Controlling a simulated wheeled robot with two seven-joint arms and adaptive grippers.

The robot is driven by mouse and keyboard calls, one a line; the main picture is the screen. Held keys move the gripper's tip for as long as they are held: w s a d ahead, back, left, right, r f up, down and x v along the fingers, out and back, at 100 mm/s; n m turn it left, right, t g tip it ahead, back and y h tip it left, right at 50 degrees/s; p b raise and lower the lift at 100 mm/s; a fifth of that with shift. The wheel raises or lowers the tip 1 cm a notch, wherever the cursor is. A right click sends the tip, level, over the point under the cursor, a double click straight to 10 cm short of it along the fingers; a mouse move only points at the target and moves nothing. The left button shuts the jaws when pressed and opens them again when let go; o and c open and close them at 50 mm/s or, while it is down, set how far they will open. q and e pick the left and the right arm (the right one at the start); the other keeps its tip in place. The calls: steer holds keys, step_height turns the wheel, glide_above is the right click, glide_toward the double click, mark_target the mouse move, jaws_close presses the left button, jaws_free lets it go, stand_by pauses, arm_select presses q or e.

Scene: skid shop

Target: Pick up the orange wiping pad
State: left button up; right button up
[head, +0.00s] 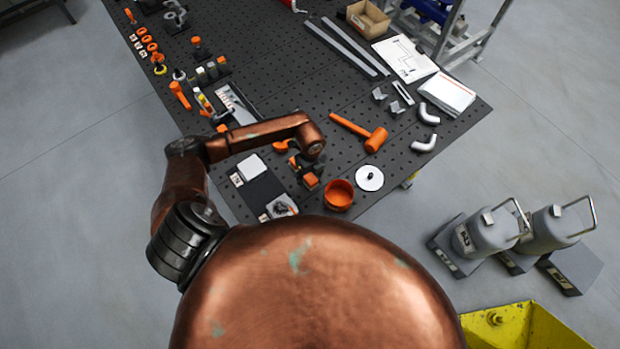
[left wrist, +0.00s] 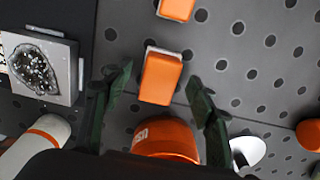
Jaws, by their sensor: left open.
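The orange wiping pad (left wrist: 161,76), a small orange block with a pale underside edge, lies on the dark perforated table. In the left wrist view it sits between the two dark green fingers of my left gripper (left wrist: 162,108), slightly beyond their tips. The fingers are spread, and none visibly touches the pad. In the head view my left gripper (head: 308,166) hangs over the table's near part, with the pad (head: 310,181) partly covered beneath it. The height of the fingers above the pad is hard to judge. My right gripper is not in view.
An orange bowl (head: 338,195) stands close to the pad, with a white disc (head: 370,178) beside it. Another orange block (left wrist: 177,8) lies farther up. An orange mallet (head: 374,140) lies beyond.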

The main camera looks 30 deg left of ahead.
arm_select(q)
steer(key=shift+s+f, duration=0.1)
steer(key=shift+f, duration=0.2)
steer(key=shift+c, duration=0.4)
steer(key=c, duration=1.2)
steer(key=shift+o, duration=0.2)
